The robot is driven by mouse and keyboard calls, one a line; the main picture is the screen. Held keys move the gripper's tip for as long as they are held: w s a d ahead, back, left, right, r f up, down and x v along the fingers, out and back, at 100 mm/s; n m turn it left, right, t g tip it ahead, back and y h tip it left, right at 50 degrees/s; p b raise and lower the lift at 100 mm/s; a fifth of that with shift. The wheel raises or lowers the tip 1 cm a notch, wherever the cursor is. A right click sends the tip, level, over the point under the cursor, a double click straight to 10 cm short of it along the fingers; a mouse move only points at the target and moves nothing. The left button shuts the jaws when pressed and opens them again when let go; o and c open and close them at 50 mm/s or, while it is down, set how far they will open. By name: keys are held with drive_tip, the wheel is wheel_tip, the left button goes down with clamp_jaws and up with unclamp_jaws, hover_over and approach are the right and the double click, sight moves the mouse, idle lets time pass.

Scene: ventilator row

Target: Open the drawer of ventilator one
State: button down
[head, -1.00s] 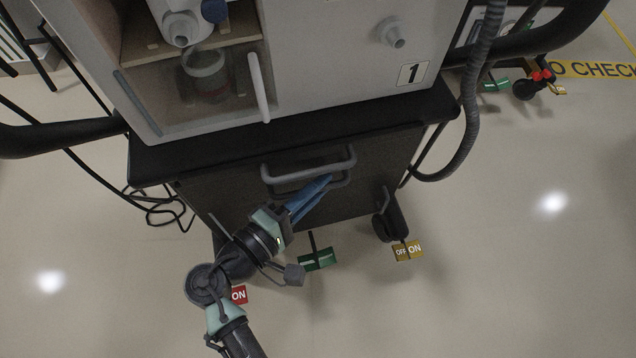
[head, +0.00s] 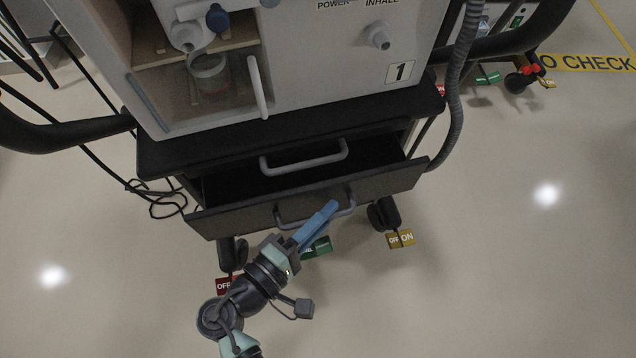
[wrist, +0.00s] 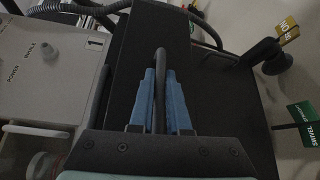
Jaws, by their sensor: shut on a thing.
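Ventilator one (head: 330,75) is a pale cabinet labelled "1" on a dark cart. Its dark drawer (head: 395,183) stands partly pulled out beneath the black top, with a dark gap showing behind its front. The drawer's grey bar handle (head: 352,202) also shows in the wrist view (wrist: 159,65), running between the blue fingers. My gripper (head: 328,211) is shut on this handle, in front of the drawer. It shows in the wrist view (wrist: 160,80) with one finger on each side of the bar. The fingers hide part of the handle in the head view.
Another grey bar handle (head: 303,160) sits higher, behind the drawer front. Caster tags hang low: red (head: 224,284), green (head: 317,247) and yellow (head: 401,238). A corrugated hose (head: 455,110) hangs at the right. Floor in front is clear.

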drive_tip(key=s+d+p, duration=0.2)
drive_tip(key=s+p, duration=0.2)
drive_tip(key=s, duration=0.8)
drive_tip(key=shift+s+d+p, duration=0.35)
drive_tip(key=shift+s+d, duration=0.05)
drive_tip(key=c, duration=1.2)
unclamp_jaws()
drive_tip(key=shift+o, duration=0.2)
drive_tip(key=p+v, duration=0.2)
drive_tip(key=v, duration=1.1)
